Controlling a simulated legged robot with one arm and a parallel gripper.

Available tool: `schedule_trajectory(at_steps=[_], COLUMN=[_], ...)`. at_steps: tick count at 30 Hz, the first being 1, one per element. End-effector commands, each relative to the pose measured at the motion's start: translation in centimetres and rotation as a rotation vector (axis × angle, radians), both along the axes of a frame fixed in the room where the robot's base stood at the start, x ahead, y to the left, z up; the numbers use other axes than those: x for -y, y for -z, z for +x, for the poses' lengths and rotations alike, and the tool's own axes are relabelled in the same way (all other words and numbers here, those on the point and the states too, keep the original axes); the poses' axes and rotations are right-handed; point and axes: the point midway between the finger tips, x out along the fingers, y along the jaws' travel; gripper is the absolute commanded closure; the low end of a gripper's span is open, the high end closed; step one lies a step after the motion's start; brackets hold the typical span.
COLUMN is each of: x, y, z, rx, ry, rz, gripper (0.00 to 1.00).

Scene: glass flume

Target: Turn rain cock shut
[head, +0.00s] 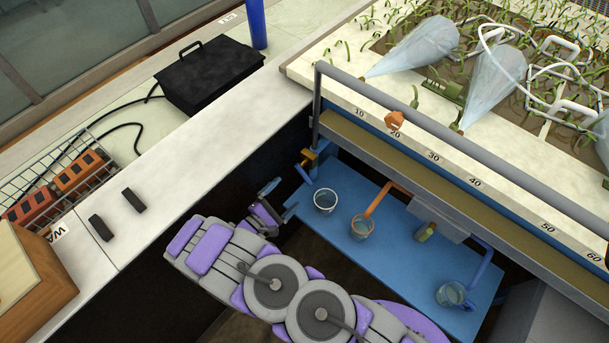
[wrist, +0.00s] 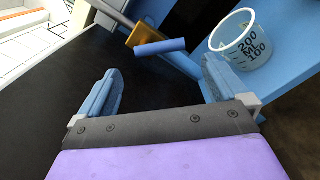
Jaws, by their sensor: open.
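A brass cock (head: 309,158) with a blue lever (head: 303,174) sits at the left end of the flume, at the foot of the rail's post. I take it as the rain cock; no label on it is readable. In the wrist view the brass body (wrist: 144,34) is on a grey pipe, and the blue lever (wrist: 160,47) lies nearly level across the picture. My gripper (head: 280,200) is open and empty, just left of and below the cock in the head view. In the wrist view the lever lies beyond the gap between my fingertips (wrist: 160,70), apart from both.
A clear measuring cup (head: 325,201) stands on the blue shelf (head: 395,225) close right of the cock; it also shows in the wrist view (wrist: 233,40). Further right are another cup (head: 362,227) and a jug (head: 451,294). The white bench (head: 150,205) edge is at left.

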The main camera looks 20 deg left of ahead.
Motion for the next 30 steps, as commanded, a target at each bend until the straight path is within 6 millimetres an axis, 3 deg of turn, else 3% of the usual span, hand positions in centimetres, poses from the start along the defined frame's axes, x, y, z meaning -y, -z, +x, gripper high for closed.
schedule_trajectory(at_steps=[9, 15, 21, 30], x=[2.4, 3.5, 3.9, 3.9], y=[0.2, 0.1, 0.0, 0.0], z=[5.8, 8.4, 9.5, 9.7], rx=[0.001, 0.001, 0.002, 0.002], ry=[0.004, 0.003, 0.001, -0.001], rz=[-0.002, -0.001, -0.001, -0.002], gripper=[0.0, 0.0, 0.0, 0.02])
